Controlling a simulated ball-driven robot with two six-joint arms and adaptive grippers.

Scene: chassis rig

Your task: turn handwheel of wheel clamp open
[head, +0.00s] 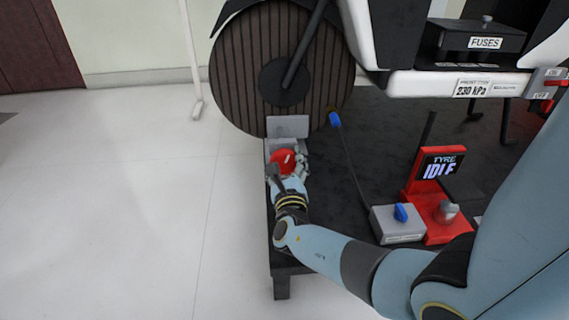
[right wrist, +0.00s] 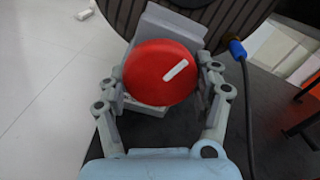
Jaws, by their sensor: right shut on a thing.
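The red round handwheel (head: 283,162) with a white mark sits on the grey wheel clamp (head: 288,126) in front of the large dark wheel (head: 240,70). In the right wrist view the handwheel (right wrist: 160,73) fills the middle, its white mark slanting up to the right, with the clamp's grey plate (right wrist: 165,25) behind it. My right gripper (head: 286,166) is shut on the handwheel, with one finger at each side of its rim. The same gripper shows in the right wrist view (right wrist: 160,80). My left gripper is not in view.
A blue-ended hose (head: 336,122) runs down right of the clamp to a grey box with a blue knob (head: 400,212). A red tyre unit (head: 440,190) reading "IDLE" stands beside it. The fuse box (head: 470,42) is upper right. White floor lies open at left.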

